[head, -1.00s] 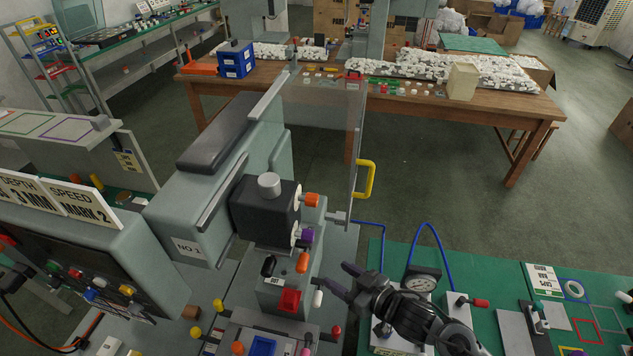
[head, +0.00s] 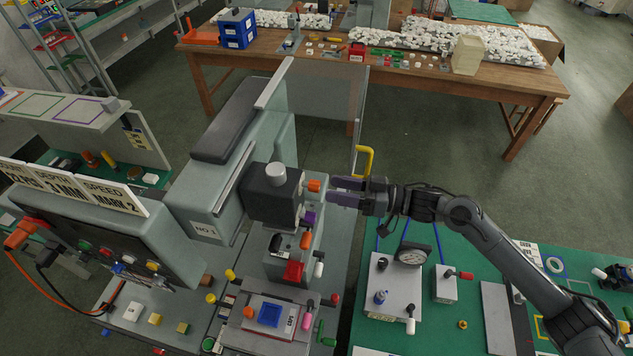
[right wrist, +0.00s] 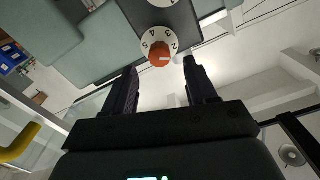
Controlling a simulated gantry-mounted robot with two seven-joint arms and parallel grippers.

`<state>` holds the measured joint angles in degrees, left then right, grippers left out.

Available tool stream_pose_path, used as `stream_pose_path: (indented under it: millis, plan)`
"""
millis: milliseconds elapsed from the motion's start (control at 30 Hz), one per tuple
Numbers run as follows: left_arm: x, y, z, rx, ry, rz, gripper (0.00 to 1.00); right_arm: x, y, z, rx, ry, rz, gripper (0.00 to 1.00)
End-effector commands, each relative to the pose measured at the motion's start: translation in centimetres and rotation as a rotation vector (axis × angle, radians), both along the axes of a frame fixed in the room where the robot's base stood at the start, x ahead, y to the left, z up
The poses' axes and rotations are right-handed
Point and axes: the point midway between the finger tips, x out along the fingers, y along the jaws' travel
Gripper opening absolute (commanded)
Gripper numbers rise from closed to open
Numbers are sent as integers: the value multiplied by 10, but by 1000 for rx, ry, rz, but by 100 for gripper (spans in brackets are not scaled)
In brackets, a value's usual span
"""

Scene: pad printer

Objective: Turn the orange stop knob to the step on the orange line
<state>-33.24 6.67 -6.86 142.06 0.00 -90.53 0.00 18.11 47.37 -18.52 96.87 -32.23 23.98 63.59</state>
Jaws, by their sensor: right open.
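The orange stop knob (head: 314,186) is on the right side of the pad printer's dark head block (head: 270,195), above a purple knob (head: 309,219). In the right wrist view, the orange knob (right wrist: 160,55) sits on a white dial (right wrist: 171,43) with numbers and carries a pale pointer mark. I cannot make out an orange line on the dial. My right gripper (head: 331,191) is level with the knob, fingers pointing at it from the right. In the right wrist view, its open fingers (right wrist: 160,68) are either side of the knob, with gaps showing. My left gripper is out of view.
A yellow handle (head: 363,161) on the clear guard stands just behind my right gripper. Below are a red block (head: 293,271) and small coloured knobs. A gauge (head: 412,254) stands on the green bench under my right arm. The floor behind is open.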

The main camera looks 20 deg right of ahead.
Motion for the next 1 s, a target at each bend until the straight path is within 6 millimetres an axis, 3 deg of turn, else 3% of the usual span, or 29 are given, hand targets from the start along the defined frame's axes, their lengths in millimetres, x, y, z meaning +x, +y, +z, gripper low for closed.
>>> stream_pose_path:
  millis: [333, 800, 1000]
  plan:
    - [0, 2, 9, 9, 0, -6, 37, 27, 40, 2, 1, -2, -1, 57]
    - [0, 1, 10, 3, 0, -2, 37, 32, 48, 0, -1, -2, -1, 57]
    - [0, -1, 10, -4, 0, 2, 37, 32, 48, 0, -1, -2, -1, 28]
